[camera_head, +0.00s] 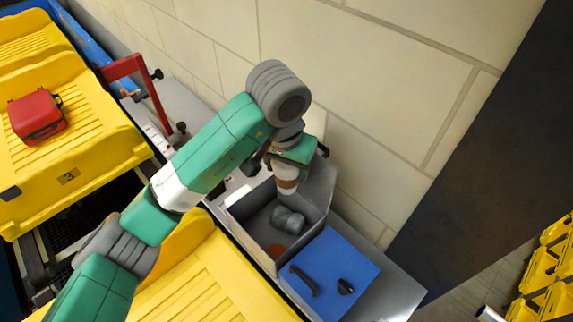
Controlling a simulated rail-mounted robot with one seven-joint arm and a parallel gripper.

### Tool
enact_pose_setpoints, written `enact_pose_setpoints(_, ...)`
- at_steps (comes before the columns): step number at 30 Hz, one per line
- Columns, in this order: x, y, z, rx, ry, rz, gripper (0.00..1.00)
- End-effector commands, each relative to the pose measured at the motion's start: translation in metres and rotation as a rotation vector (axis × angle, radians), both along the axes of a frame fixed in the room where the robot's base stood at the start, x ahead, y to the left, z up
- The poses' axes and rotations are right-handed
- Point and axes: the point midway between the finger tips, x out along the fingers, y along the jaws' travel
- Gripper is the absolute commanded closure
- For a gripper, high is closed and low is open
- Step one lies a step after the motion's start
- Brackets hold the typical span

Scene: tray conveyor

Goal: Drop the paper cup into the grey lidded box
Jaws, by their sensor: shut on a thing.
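My gripper (286,166) is shut on the paper cup (287,183), which is white with a brown band. It holds the cup roughly upright over the back part of the grey box (246,244); the exact height above the box cannot be told. The grey box is open at the top, and a grey panel (322,183), which looks like its raised lid, stands at its back right side. My fingertips are mostly hidden by the gripper body.
A blue box with a closed lid (333,267) and black handle stands beside the grey box. Yellow trays (95,135) fill the left, one carrying a red case (36,115). A red frame (146,84) stands behind my arm. A wall (350,75) rises close behind the boxes.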

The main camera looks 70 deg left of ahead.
Motion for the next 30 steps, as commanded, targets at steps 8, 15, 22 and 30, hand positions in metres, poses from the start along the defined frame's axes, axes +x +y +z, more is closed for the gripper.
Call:
enact_pose_setpoints(8,0.000,0.000,-0.004,-0.001,-0.001,0.000,0.64)
enact_pose_setpoints(15,0.000,-0.001,-0.034,-0.004,0.000,0.001,0.64)
enact_pose_setpoints(22,0.000,0.000,-0.070,0.000,0.001,0.001,0.64)
enact_pose_setpoints(30,0.000,0.000,-0.090,0.001,0.000,0.000,0.64)
